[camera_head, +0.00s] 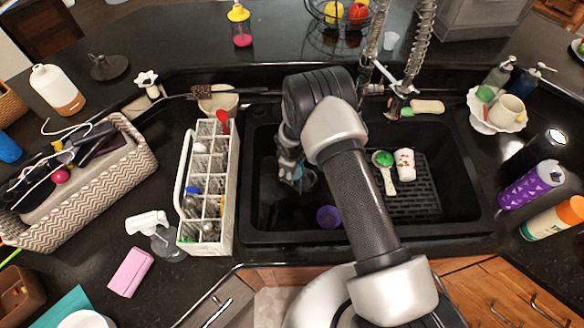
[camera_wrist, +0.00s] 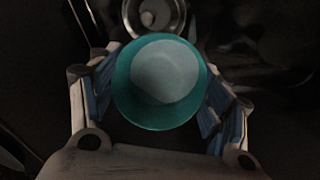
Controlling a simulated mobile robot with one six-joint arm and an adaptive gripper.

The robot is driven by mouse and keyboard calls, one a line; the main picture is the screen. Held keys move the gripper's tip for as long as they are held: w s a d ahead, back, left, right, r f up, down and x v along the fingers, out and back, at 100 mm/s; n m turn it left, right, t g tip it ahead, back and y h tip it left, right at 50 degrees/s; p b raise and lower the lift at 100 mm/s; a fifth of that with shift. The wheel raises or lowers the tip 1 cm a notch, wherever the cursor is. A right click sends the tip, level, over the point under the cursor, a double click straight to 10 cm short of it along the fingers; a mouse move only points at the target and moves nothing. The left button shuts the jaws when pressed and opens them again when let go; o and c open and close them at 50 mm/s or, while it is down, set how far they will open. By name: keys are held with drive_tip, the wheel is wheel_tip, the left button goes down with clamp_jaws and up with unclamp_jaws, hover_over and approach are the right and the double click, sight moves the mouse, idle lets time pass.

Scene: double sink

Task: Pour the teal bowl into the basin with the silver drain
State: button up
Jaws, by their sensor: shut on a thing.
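My gripper (camera_head: 291,172) is down inside the left basin (camera_head: 263,222) of the black double sink. It is shut on the teal bowl (camera_wrist: 159,112), whose round shape lies between the two fingers in the wrist view. A little of the bowl (camera_head: 307,181) shows beside the fingers in the head view. A paler grey round area fills its middle; I cannot tell whether that is contents or the bowl's bottom. The silver drain (camera_wrist: 154,12) shows just beyond the bowl in the wrist view. In the head view the drain is hidden.
A purple cup (camera_head: 328,216) is in the left basin near the divider. A white divided caddy (camera_head: 208,183) stands left of the sink. The faucet (camera_head: 408,80) rises behind.

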sight(298, 178)
drive_tip(key=shift+s+d+b, duration=0.1)
drive_tip(key=shift+d+b, duration=0.15)
drive_tip(key=shift+b, duration=0.8)
drive_tip(key=shift+d+t+y+b, duration=0.1)
drive_tip(key=shift+t+y+b, duration=0.2)
drive_tip(key=shift+s+d+b, duration=0.1)
drive_tip(key=shift+s+b, duration=0.1)
drive_tip(key=shift+b, duration=0.8)
drive_tip(key=b, duration=0.2)
drive_tip(key=shift+s+d+r+t+y+b, duration=0.15)
drive_tip(key=shift+d+t+y+b, duration=0.05)
drive_tip(key=shift+t+y+b, duration=0.1)
drive_tip(key=shift+s+r+b, duration=0.15)
drive_tip(key=shift+r+b, duration=0.05)
drive_tip(key=shift+b, duration=0.25)
drive_tip(key=shift+s+d+t+y+b, duration=0.15)
drive_tip(key=shift+d+t+y+b, duration=0.2)
drive_tip(key=shift+b, duration=1.55)
drive_tip(key=shift+s+r+t+y+b, duration=0.15)
drive_tip(key=shift+r+t+y+b, duration=0.15)
drive_tip(key=shift+b, duration=0.45)
drive_tip(key=shift+d+f+y+b, duration=0.15)
drive_tip(key=shift+y+b, duration=0.2)
drive_tip(key=shift+b, duration=0.5)
drive_tip(key=shift+s+d+r+t+y+b, duration=0.15)
drive_tip(key=shift+r+t+y+b, duration=0.25)
drive_tip(key=shift+t+b, duration=0.2)
